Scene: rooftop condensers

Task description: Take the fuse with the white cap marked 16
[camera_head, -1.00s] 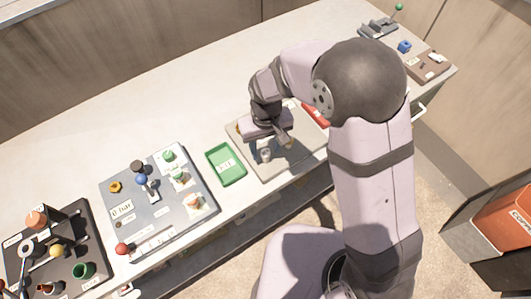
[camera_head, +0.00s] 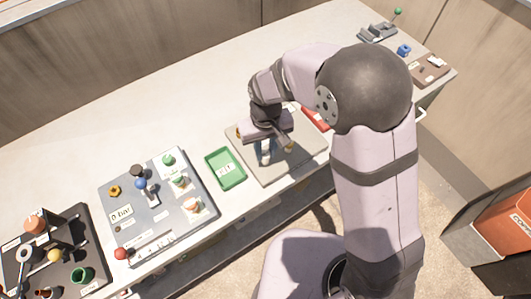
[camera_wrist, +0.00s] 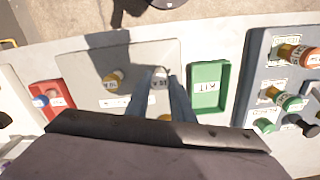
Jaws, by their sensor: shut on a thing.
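The white-capped fuse (camera_wrist: 160,78) is between my gripper's fingers in the wrist view. Its label is upside down and too small to read surely. My gripper (camera_wrist: 161,95) is shut on this fuse, a finger on each side. In the head view my gripper (camera_head: 265,155) is over the grey-brown fuse board (camera_head: 291,163), with the fuse's pale body (camera_head: 266,158) between the fingers. I cannot tell whether the fuse is clear of the board. A yellow-capped fuse (camera_wrist: 114,80) stands on the board to the left in the wrist view. Another yellowish piece (camera_wrist: 165,117) is partly hidden by my gripper.
A green labelled tray (camera_head: 239,180) lies beside the board. A grey panel (camera_head: 128,221) with knobs and coloured caps is further left. A red block (camera_head: 316,118) is behind my arm, partly hidden. The bench behind the tray is bare.

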